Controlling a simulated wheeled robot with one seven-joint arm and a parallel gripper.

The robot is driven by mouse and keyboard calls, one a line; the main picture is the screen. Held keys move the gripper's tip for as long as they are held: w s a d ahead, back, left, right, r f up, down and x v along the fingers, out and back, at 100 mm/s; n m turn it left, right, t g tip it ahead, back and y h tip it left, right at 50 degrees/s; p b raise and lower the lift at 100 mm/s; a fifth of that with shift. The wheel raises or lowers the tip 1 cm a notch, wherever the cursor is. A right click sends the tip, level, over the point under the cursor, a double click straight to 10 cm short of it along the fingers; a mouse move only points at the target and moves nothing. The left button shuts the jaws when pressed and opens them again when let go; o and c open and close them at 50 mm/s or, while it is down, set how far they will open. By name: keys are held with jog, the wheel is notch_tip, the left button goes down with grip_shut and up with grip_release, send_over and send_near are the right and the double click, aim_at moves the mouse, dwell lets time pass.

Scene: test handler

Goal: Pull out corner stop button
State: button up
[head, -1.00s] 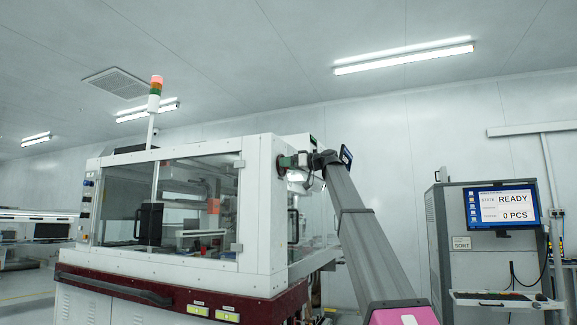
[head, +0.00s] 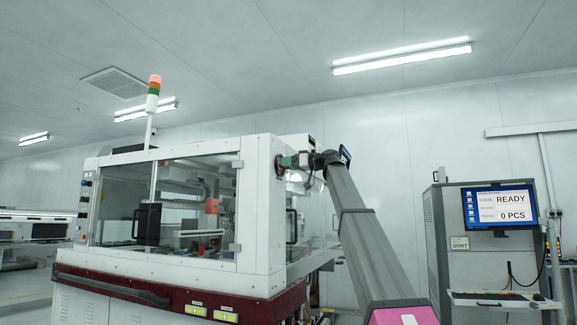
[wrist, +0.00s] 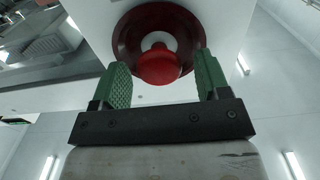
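The stop button is a red round knob (wrist: 160,68) in front of a wide dark red ring (wrist: 128,36) on a pale panel in the wrist view. My gripper (wrist: 162,75) has its two green ribbed fingers on either side of the knob, with a visible gap on each side. It is open and holds nothing. In the head view my gripper (head: 294,161) is at the upper corner post of the white machine (head: 258,190). The button's dark ring (head: 279,165) shows there only in part, as the gripper covers the knob.
The machine has glass panels, a maroon base band (head: 130,283) and a signal tower (head: 153,95) on top. A monitor (head: 500,207) reading READY and 0 PCS stands at the right beside a grey cabinet (head: 437,235). Open space lies above the machine.

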jog(key=v, duration=1)
jog(key=shift+d, duration=0.35)
jog(key=shift+s, duration=0.15)
